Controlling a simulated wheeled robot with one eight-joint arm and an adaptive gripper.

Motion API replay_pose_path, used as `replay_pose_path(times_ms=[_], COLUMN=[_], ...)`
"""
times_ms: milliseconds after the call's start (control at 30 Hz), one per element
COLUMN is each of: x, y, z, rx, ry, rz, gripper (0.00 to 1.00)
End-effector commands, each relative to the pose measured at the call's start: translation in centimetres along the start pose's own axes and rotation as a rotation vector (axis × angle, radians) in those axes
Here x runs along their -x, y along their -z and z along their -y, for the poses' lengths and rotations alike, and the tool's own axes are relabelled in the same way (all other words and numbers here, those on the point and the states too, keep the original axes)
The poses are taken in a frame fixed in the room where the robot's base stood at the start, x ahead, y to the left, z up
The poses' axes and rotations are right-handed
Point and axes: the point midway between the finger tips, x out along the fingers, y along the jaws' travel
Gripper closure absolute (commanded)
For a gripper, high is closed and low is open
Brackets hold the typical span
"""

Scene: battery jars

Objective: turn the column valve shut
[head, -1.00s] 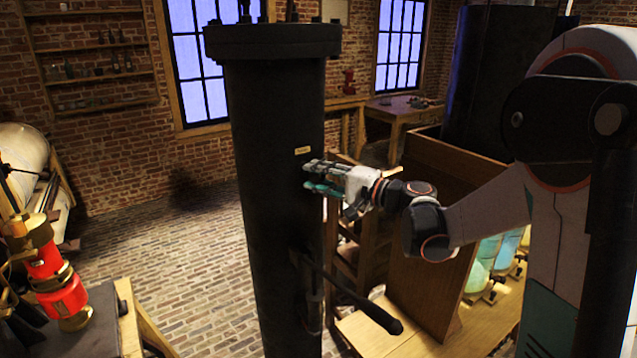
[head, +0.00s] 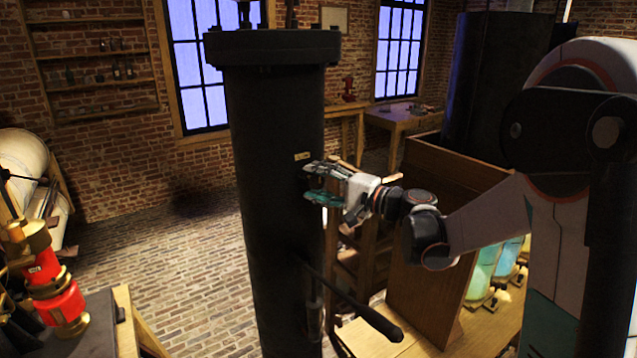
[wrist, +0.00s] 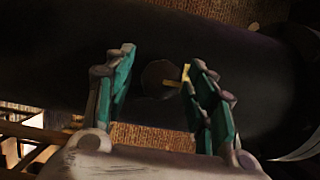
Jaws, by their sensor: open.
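The tall black column (head: 265,200) stands in the middle of the head view, with a flanged top. In the wrist view, my gripper (wrist: 161,62) has one finger on each side of a dark round disc (wrist: 158,76) on the column. A small yellow piece (wrist: 186,73) shows beside the right fingertip; I cannot tell whether it is the valve's handle or the label. The valve is not clearly visible in the head view. Finger contact is unclear.
A black lever (head: 365,318) sticks out from the column below my gripper. A wooden cabinet (head: 440,225) with glass jars stands to the right. A red and brass device (head: 55,290) sits at left. The brick floor (head: 180,255) left of the column is clear.

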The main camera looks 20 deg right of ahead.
Motion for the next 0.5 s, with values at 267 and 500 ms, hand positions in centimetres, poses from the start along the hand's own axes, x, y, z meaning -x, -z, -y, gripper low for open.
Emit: replay_pose_path(times_ms=[267, 500], x=[1.3, 6.0], y=[0.0, 0.1], z=[0.0, 0.0], rx=[0.000, 0.000], ry=[0.000, 0.000], rz=[-0.001, -0.005], gripper=[0.50, 0.50])
